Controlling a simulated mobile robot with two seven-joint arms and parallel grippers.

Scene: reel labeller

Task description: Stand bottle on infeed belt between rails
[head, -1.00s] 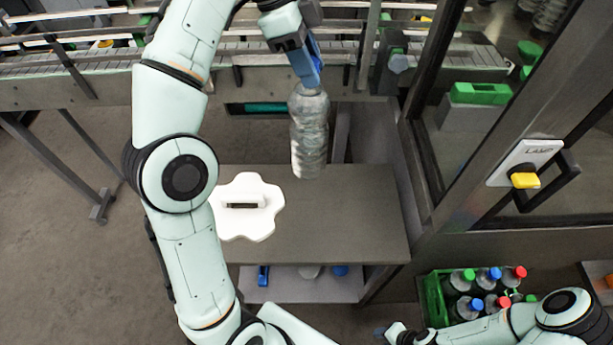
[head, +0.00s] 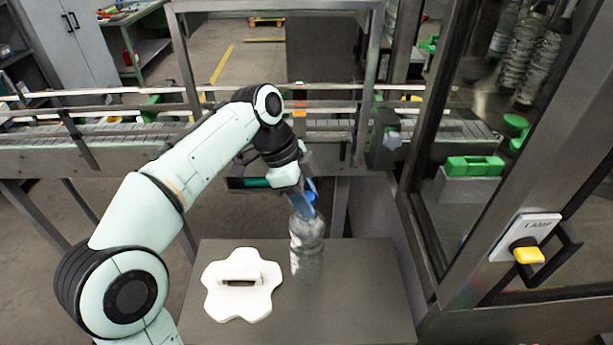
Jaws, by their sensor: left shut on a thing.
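A clear bottle (head: 307,250) with a blue cap hangs roughly upright from my left gripper (head: 305,200), which is shut on its top. The bottle is in front of the conveyor, over or at the back of the grey table; I cannot tell whether its base touches the top. The infeed belt (head: 100,131) runs across behind, with rails (head: 90,113) along it. The bottle is apart from the belt and lower in the picture. My right gripper is out of view.
A white flower-shaped piece with a handle (head: 240,300) lies on the grey table (head: 365,290), left of the bottle. A metal post frame (head: 366,90) rises at the belt.

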